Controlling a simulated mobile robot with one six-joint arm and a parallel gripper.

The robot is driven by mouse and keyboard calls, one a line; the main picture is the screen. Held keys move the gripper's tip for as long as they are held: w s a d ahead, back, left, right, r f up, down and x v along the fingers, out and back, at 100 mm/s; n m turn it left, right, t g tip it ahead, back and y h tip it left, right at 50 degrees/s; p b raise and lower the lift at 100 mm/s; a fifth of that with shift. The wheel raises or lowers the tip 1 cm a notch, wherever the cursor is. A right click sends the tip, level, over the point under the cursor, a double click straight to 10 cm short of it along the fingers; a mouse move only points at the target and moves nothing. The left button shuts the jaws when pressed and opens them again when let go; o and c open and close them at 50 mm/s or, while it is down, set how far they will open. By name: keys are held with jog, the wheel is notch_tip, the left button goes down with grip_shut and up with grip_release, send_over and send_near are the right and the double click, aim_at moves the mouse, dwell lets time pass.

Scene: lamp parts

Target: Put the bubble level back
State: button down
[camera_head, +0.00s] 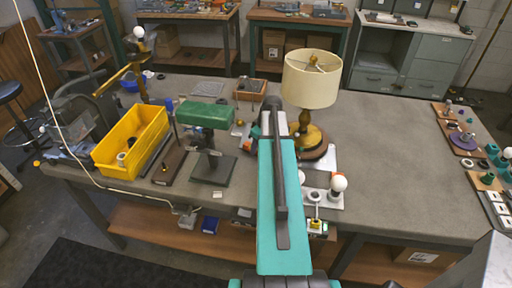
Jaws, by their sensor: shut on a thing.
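My teal arm reaches from the bottom centre over the workbench (400,190), toward the lamp with the cream shade (311,80). My gripper's fingers are hidden behind my own arm, so I cannot see them or anything in them. I cannot make out the bubble level for certain. A small yellow piece (315,226) shows at the front edge of the bench, right of my arm, below a small round white part (315,197). It is too small to identify.
A yellow bin (131,141) and a green-shaded lamp (205,116) stand to the left. A white bulb (339,184) stands on a light plate right of my arm. Trays of lamp parts (462,141) line the right edge. The bench between is clear.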

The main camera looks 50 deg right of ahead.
jog(key=shift+f, duration=0.3)
jog(key=c, duration=1.5)
grip_release()
jog(key=shift+r, duration=0.1)
jog(key=shift+r, duration=0.4)
jog(key=shift+b+v, duration=1.4)
jog(key=shift+v, duration=4.5)
